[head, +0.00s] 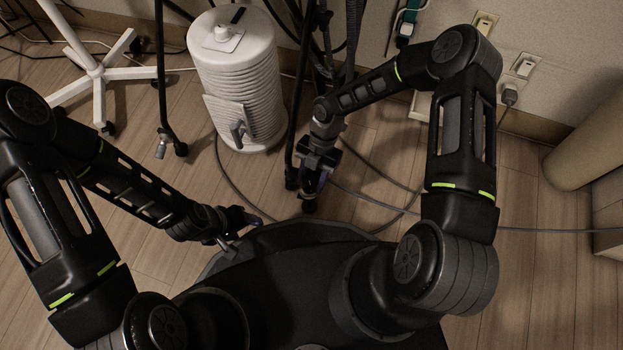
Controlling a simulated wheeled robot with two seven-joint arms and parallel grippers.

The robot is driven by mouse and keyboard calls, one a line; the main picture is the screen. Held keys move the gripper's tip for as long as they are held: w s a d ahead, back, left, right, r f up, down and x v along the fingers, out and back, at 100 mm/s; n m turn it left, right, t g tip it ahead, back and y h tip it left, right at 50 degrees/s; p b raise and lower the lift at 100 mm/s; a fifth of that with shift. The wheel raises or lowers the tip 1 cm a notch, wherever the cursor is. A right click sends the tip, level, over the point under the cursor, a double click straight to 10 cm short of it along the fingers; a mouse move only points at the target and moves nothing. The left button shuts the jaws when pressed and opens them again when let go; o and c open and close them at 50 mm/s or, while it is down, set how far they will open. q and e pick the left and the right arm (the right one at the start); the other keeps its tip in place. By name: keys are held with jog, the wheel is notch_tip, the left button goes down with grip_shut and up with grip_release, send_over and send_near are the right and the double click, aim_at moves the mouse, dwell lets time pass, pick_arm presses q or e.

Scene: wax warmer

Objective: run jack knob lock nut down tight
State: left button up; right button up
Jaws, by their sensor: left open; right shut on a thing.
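My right gripper (314,178) reaches down beside the lower end of a dark upright leg, near the floor in the middle of the head view. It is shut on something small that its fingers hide. I cannot make out the jack knob or its lock nut there. A small silvery knob-like fitting (161,147) shows at the foot of another black leg at the left. My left gripper (246,220) is open, low over the front rim of my base, left of and nearer than my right gripper. I see nothing held in it.
A white ribbed drum (238,85) with a top knob and a side tap stands left of my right gripper. A white-legged stand (95,70) is at the back left. Cables (385,201) cross the floor (548,290). Wall outlets (524,66) and a beige cylinder (592,145) are at the right.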

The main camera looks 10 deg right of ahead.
jog(key=c, duration=0.5)
jog(key=shift+d+r+m, duration=0.1)
jog(key=shift+m, duration=0.6)
jog(key=shift+y, duration=0.3)
jog(key=o, duration=1.4)
jog(key=p+v, duration=0.3)
jog(key=v, duration=0.4)
jog(key=shift+d+r+p, duration=0.1)
jog(key=shift+r+p, duration=0.2)
jog(key=shift+r, duration=0.05)
